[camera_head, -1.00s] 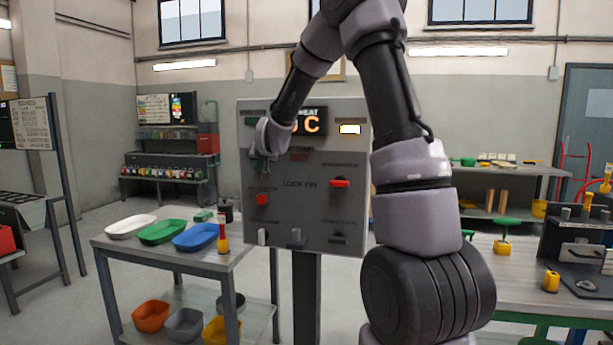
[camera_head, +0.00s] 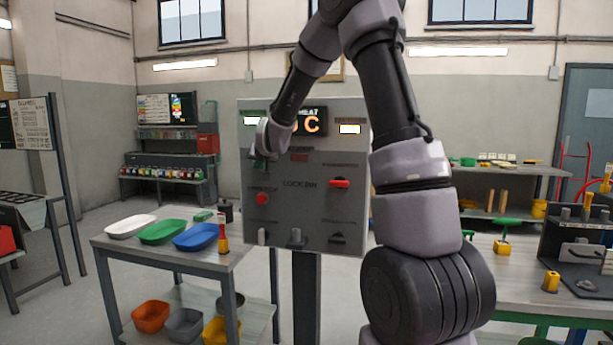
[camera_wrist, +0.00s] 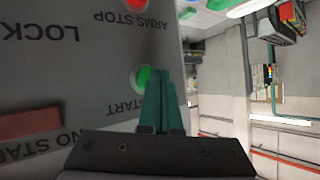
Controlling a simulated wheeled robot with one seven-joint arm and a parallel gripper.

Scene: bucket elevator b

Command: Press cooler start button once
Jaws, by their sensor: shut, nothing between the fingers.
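The grey control panel (camera_head: 290,215) stands upright on a post in the head view. In the wrist view, upside down, a round green button (camera_wrist: 142,77) sits on the panel beside a label ending in "START"; part of that label is hidden. My gripper (camera_wrist: 158,72) has its teal fingers shut and empty, with the tips overlapping the green button's edge; I cannot tell whether they touch it. In the head view my gripper (camera_head: 261,160) is at the panel's left side, and the wrist hides the button there.
A red button (camera_wrist: 138,8) marked "ARMS STOP" is close to the green one. The panel also carries a red switch (camera_head: 340,183), a lit lamp (camera_head: 349,129), another lit lamp (camera_head: 250,121) and a partly hidden display (camera_head: 312,122). A table with trays (camera_head: 160,232) stands left.

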